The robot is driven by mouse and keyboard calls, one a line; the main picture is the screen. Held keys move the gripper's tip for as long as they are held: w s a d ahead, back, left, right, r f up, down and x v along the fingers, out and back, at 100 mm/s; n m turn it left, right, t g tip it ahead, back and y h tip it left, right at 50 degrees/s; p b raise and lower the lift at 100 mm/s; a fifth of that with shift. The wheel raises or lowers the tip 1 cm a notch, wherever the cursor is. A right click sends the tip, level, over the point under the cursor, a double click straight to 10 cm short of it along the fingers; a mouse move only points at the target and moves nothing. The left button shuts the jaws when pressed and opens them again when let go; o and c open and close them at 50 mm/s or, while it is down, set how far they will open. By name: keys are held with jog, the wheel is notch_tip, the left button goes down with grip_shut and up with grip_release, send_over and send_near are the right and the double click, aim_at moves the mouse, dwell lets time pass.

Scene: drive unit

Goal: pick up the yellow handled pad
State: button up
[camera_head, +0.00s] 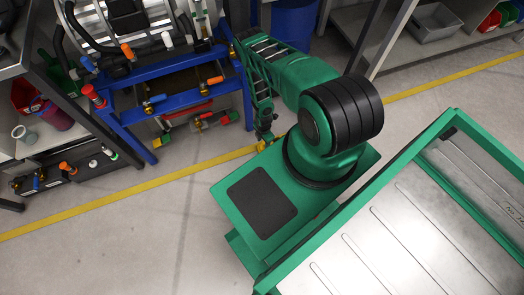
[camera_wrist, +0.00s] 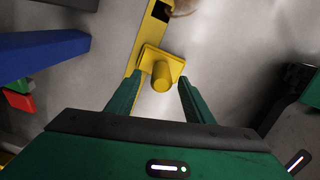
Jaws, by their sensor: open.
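The yellow handled pad (camera_wrist: 151,57) shows in the wrist view as a flat plate with a round stub handle, over the yellow floor line. In the head view a small yellow shape, likely the pad (camera_head: 265,144), lies on the floor just below my gripper (camera_head: 266,129). In the wrist view my gripper (camera_wrist: 160,79) is open and empty. Its two green fingers lie to the left and right of the handle, with gaps on both sides. I cannot tell how much height is left between the fingertips and the pad.
A blue frame (camera_head: 118,123) with hoses and valves stands left of my arm. Its blue beam (camera_wrist: 40,54) and red and green parts (camera_wrist: 17,97) are at left in the wrist view. Grey floor (camera_head: 160,225) is clear at lower left.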

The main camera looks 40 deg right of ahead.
jog(key=shift+f, duration=0.85)
grip_shut()
jog(key=shift+r, duration=0.1)
jog(key=shift+r, duration=0.55)
notch_tip(320, 180, up, 3)
jog(key=shift+f, duration=0.1)
jog(key=s+a+r, duration=0.5)
jog(key=a+r, duration=0.2)
jog(key=a, duration=0.3)
jog(key=shift+a, duration=0.3)
